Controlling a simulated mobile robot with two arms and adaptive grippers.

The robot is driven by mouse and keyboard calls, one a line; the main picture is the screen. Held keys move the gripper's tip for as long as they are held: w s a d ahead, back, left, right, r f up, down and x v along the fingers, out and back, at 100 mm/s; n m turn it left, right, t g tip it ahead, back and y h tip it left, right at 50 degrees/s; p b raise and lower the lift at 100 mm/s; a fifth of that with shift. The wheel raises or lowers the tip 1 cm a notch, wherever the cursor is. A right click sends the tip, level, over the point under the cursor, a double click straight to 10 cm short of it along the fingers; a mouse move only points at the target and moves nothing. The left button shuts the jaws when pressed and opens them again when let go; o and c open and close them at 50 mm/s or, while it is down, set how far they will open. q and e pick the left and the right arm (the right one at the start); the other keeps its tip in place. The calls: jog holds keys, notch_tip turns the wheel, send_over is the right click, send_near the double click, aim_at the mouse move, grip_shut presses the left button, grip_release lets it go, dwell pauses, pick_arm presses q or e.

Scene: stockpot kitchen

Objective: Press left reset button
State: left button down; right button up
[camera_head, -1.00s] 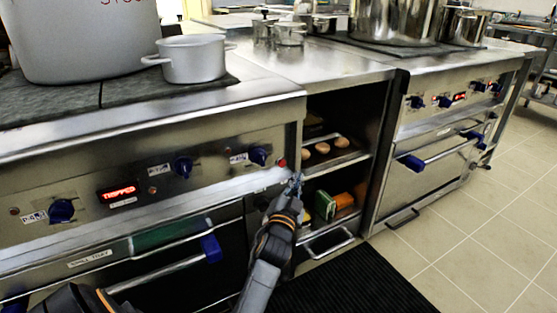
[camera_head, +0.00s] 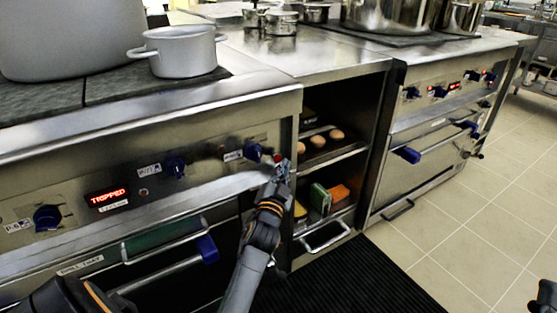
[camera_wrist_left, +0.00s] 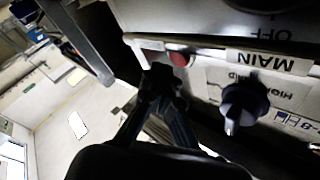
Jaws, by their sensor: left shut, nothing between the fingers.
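A small red button (camera_head: 278,158) sits at the right end of the left stove's front panel. It also shows in the left wrist view (camera_wrist_left: 180,59), upside down near the word MAIN. My left gripper (camera_head: 283,170) is shut and empty, its tips just below and beside the button in the head view. In the left wrist view its fingertips (camera_wrist_left: 160,76) are close to the button's lower left. I cannot tell whether they touch it. A red lit display (camera_head: 107,196) on the panel reads TRIPPED.
Blue knobs (camera_head: 176,167) line the panel, one (camera_head: 252,151) close to the button. An oven handle (camera_head: 165,270) runs below. An open shelf (camera_head: 345,150) with food lies just right of my left gripper. A second stove (camera_head: 430,150) stands further right.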

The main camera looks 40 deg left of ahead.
pick_arm(q)
jog(key=shift+a, duration=0.1)
pick_arm(e)
jog(key=shift+w, duration=0.1)
dwell(0.7)
pick_arm(q)
jog(key=shift+w+a, duration=0.1)
jog(key=shift+a, duration=0.15)
pick_arm(e)
jog(key=shift+w+f+g+h, duration=0.3)
jog(key=shift+w+f+g, duration=0.1)
jog(key=shift+w+f, duration=0.15)
pick_arm(q)
jog(key=shift+w+a+p, duration=0.2)
jog(key=shift+a+p, duration=0.1)
jog(key=shift+a, duration=0.15)
pick_arm(e)
jog(key=shift+w+a+f+g, duration=0.1)
jog(key=shift+w+f+g, duration=0.2)
jog(key=shift+f, duration=0.1)
pick_arm(q)
jog(key=shift+d, duration=0.1)
jog(key=shift+s+d, duration=0.2)
jog(key=shift+d, duration=0.15)
jog(key=shift+s+d, duration=0.15)
jog(key=shift+d, duration=0.15)
pick_arm(e)
jog(key=shift+w+f+g, duration=0.35)
jog(key=shift+f+g, duration=0.05)
jog(key=shift+f, duration=0.05)
